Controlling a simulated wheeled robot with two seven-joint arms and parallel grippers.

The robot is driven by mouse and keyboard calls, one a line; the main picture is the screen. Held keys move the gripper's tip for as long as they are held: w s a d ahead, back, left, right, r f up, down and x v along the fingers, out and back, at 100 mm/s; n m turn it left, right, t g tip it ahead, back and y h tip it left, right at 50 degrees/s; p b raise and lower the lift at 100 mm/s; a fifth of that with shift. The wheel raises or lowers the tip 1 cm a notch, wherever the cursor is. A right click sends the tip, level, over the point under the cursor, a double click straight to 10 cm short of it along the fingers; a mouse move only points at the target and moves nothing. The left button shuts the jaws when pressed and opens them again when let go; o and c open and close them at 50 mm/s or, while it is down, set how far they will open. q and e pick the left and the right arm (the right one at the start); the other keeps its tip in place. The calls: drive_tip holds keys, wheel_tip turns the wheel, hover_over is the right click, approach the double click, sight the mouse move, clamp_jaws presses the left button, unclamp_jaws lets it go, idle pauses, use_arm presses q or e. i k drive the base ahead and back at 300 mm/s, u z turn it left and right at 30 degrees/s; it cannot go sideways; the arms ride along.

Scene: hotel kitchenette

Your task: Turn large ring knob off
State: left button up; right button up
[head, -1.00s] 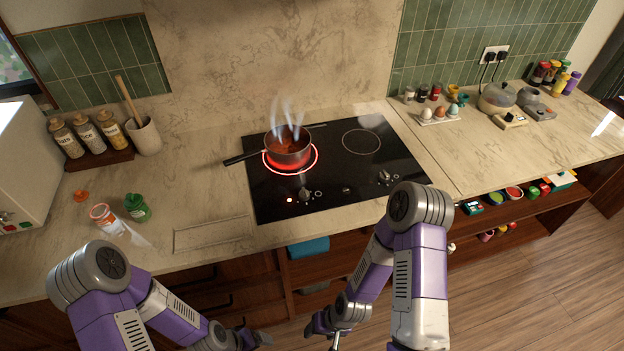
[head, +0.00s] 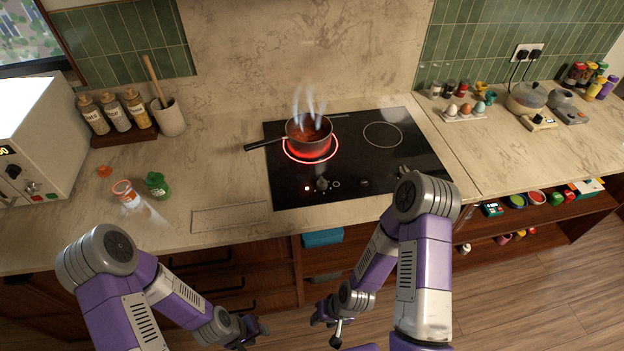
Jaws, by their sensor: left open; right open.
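The black cooktop (head: 370,160) is set in the counter. Its large left ring glows red under a steaming saucepan (head: 309,133) of red food, with the handle pointing left. A knob (head: 321,184) sits at the cooktop's front edge below the glowing ring, beside a lit red indicator. The right ring (head: 383,134) is dark and bare. My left gripper (head: 258,332) is open and empty, low in front of the cabinets. My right gripper (head: 325,325) is open and empty, also below counter height.
An orange-and-white bottle (head: 125,193) and a green bottle (head: 157,185) stand on the left counter. Labelled jars (head: 115,114) and a utensil crock (head: 168,116) are behind them. An egg tray (head: 464,113) is to the right. The counter directly in front of the cooktop is clear.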

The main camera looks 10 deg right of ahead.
sight(322, 185)
drive_tip(key=u, duration=1.35)
drive_tip(key=k, duration=0.75)
drive_tip(key=z, duration=1.45)
drive_tip(key=i, duration=0.4)
drive_tip(key=u, duration=0.05)
